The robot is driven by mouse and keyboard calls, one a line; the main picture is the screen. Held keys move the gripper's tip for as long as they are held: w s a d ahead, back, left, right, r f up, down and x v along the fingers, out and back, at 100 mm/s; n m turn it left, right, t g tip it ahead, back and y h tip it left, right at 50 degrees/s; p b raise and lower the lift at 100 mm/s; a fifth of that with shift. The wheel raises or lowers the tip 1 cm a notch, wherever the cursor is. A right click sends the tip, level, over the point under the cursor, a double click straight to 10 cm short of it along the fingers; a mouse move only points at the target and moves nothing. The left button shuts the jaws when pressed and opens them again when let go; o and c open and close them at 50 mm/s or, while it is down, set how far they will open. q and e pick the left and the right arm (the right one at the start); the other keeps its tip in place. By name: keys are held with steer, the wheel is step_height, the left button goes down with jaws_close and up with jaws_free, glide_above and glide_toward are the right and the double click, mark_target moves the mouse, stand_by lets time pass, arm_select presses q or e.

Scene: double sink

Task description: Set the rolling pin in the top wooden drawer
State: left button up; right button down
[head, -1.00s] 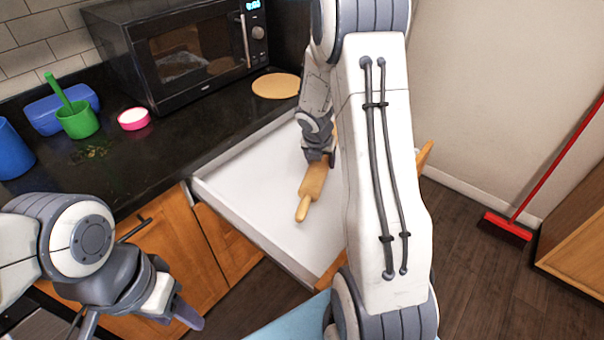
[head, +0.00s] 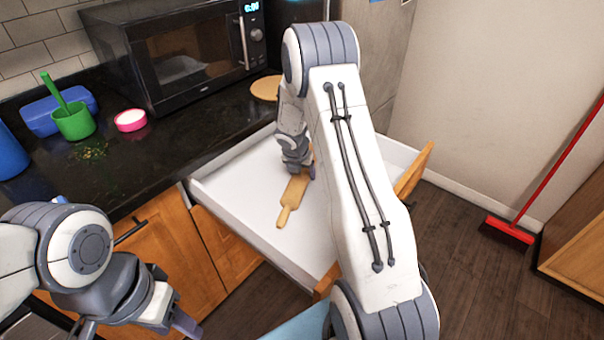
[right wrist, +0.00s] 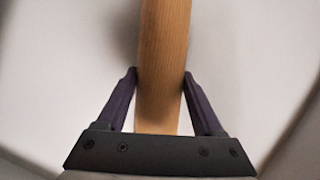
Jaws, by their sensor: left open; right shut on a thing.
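The wooden rolling pin (head: 292,196) is inside the open top drawer (head: 235,200), which has a white interior and a wooden front. My right gripper (head: 298,172) is low in the drawer and shut on the pin. In the right wrist view the pin (right wrist: 162,70) runs between the two dark fingers of my right gripper (right wrist: 160,100), with the white drawer surface behind it. I cannot tell whether the pin touches the drawer bottom. My right forearm hides part of the drawer. My left gripper (head: 180,325) is open and empty at the lower left, outside the drawer.
A black counter (head: 150,165) beside the drawer holds a microwave (head: 180,50), a green cup (head: 74,121), a blue container (head: 50,113), a pink-rimmed dish (head: 130,120) and a round wooden board (head: 266,88). A red broom (head: 510,228) stands at the right.

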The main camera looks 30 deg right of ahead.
steer(key=shift+c, duration=2.2)
jaws_free()
steer(key=shift+f, duration=0.1)
steer(key=o, duration=0.4)
